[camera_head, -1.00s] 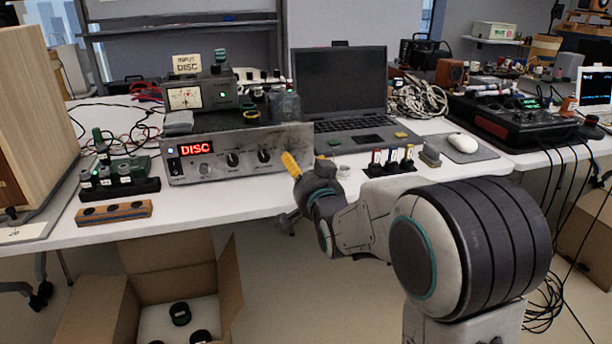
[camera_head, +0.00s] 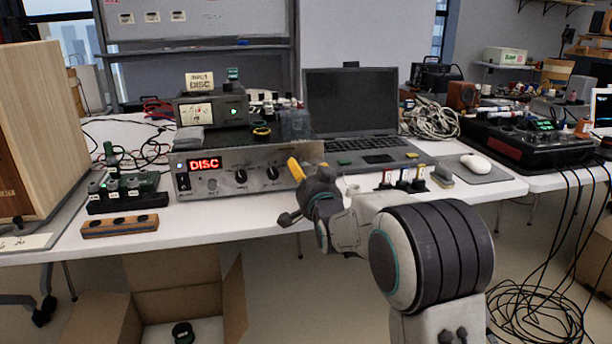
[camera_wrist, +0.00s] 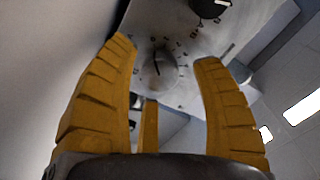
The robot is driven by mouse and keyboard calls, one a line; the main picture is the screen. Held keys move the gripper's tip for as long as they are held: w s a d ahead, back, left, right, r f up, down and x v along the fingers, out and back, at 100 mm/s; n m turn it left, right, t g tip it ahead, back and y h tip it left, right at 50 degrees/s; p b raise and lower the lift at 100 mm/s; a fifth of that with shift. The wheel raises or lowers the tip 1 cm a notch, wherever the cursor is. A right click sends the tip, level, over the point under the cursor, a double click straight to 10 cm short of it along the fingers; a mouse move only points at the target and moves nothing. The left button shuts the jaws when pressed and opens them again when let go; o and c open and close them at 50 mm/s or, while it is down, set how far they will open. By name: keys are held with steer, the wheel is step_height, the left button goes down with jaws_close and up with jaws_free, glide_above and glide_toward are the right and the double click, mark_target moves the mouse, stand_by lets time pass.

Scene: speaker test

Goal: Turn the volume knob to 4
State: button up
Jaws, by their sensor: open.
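The silver amplifier (camera_head: 225,182) has a red display reading DISC and stands on the white table, left of the laptop. Two black knobs, a left one (camera_head: 240,175) and a right one (camera_head: 272,172), show on its front. My gripper (camera_head: 294,168) is at the right end of this front, yellow fingers towards it. In the wrist view my gripper (camera_wrist: 163,52) is open, with a round silver knob (camera_wrist: 162,74) between and beyond its fingers. Scale marks ring this knob; its dark pointer line points roughly up. I cannot read its label or tell whether the fingers touch it.
A black knob (camera_wrist: 212,8) is near the top of the wrist view. A meter unit (camera_head: 205,112) sits on the amplifier. The laptop (camera_head: 355,120), small colored plugs (camera_head: 402,180) and a wooden block (camera_head: 120,226) are nearby. An open cardboard box (camera_head: 175,290) is below.

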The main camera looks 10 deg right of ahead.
steer(key=shift+w, duration=0.2)
steer(key=shift+o, duration=0.2)
steer(key=c, duration=1.2)
